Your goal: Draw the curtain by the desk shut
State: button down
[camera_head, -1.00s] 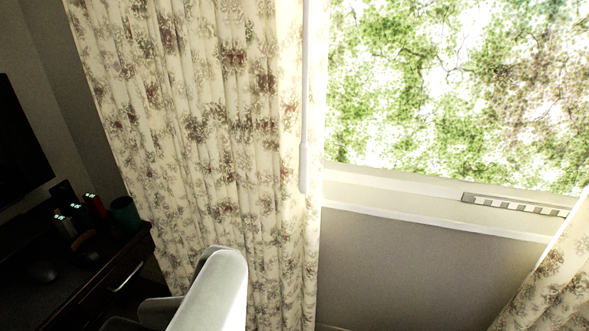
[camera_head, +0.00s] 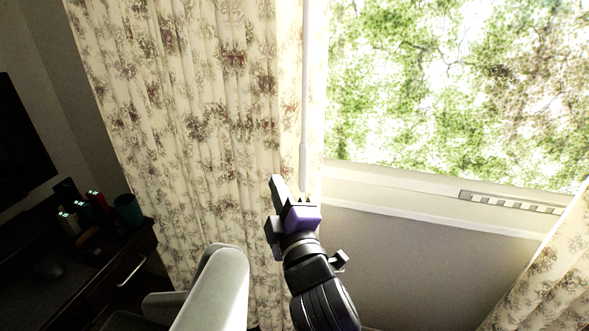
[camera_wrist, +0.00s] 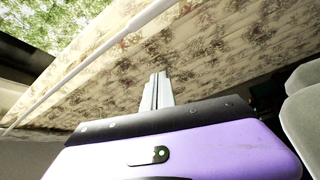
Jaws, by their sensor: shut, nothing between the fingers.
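The floral curtain by the desk (camera_head: 200,130) hangs in folds at the left side of the window and fills the upper part of the wrist view (camera_wrist: 210,50). A white wand (camera_head: 304,120) hangs along its right edge; it crosses the wrist view as a pale diagonal bar (camera_wrist: 100,50). My gripper (camera_head: 277,185) is shut and empty, in front of the curtain's right part, just left of the wand's lower end. In the wrist view its fingers (camera_wrist: 157,90) are together, pointing at the curtain. I cannot tell whether they touch the cloth.
A window (camera_head: 440,90) with a sill (camera_head: 400,198) is uncovered right of the curtain. Another floral curtain (camera_head: 550,280) hangs at the lower right. A pale chair (camera_head: 215,290) stands below the curtain. The dark desk (camera_head: 110,270) with small items is at left.

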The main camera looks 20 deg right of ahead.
jog(key=w+d+f+n+g+h+p, duration=0.1)
jog(key=w+d+f+n+p, duration=0.1)
jog(key=w+d, duration=0.4)
jog(key=shift+w+d+f+n+g+h, duration=0.35)
jog(key=shift+w+f, duration=0.25)
jog(key=shift+w, duration=1)
